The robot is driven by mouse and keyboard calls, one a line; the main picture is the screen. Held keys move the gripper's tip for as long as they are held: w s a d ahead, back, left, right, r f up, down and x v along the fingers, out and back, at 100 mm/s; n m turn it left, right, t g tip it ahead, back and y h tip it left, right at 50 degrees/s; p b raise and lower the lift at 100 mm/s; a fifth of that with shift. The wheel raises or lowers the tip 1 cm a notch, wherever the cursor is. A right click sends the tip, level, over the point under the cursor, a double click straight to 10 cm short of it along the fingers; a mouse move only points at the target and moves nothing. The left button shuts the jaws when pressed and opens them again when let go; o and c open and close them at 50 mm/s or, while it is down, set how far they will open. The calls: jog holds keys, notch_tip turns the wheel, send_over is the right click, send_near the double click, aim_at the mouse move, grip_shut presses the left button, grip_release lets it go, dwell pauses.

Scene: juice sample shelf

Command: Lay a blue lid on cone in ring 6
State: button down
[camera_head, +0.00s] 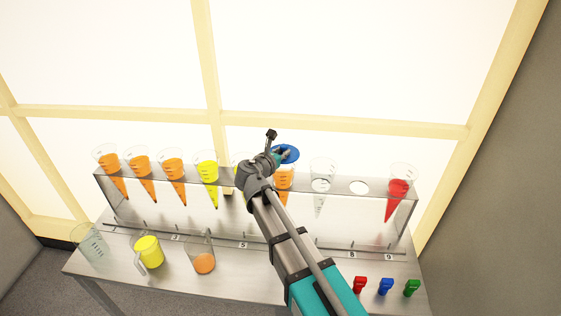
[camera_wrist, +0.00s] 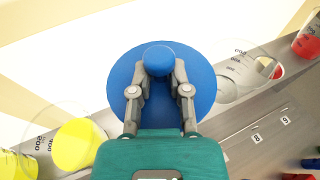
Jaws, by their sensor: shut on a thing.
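A round blue lid (camera_head: 291,152) with a knob is in my gripper (camera_head: 279,156). In the wrist view both fingers of my gripper (camera_wrist: 158,82) close on the knob of the blue lid (camera_wrist: 205,75). The lid is directly over or on the cone in ring 6 (camera_head: 286,182), which holds orange juice. In the wrist view the lid hides this cone, so I cannot tell whether the lid touches its rim. A yellow-filled cone (camera_wrist: 75,148) stands left of the lid in the wrist view. A nearly clear cone (camera_head: 320,178) stands to the right.
The metal rack (camera_head: 340,192) holds several orange and yellow cones on the left and a red cone (camera_head: 399,190) in ring 9. Ring 8 (camera_head: 358,188) is empty. Jugs (camera_head: 147,252) stand at front left; red, blue and green clips (camera_head: 386,287) lie at front right.

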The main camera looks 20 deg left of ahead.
jog(key=shift+f, duration=0.1)
jog(key=shift+w+a+f+b, duration=0.25)
jog(key=shift+w+f+b, duration=0.1)
jog(key=shift+f+b, duration=1.55)
jog(key=shift+b, duration=0.15)
jog(key=shift+f, duration=0.15)
jog(key=c, duration=0.6)
grip_release()
jog(key=shift+r, duration=0.2)
jog(key=p+v, duration=0.2)
jog(key=v, duration=1)
jog(key=shift+p, duration=0.4)
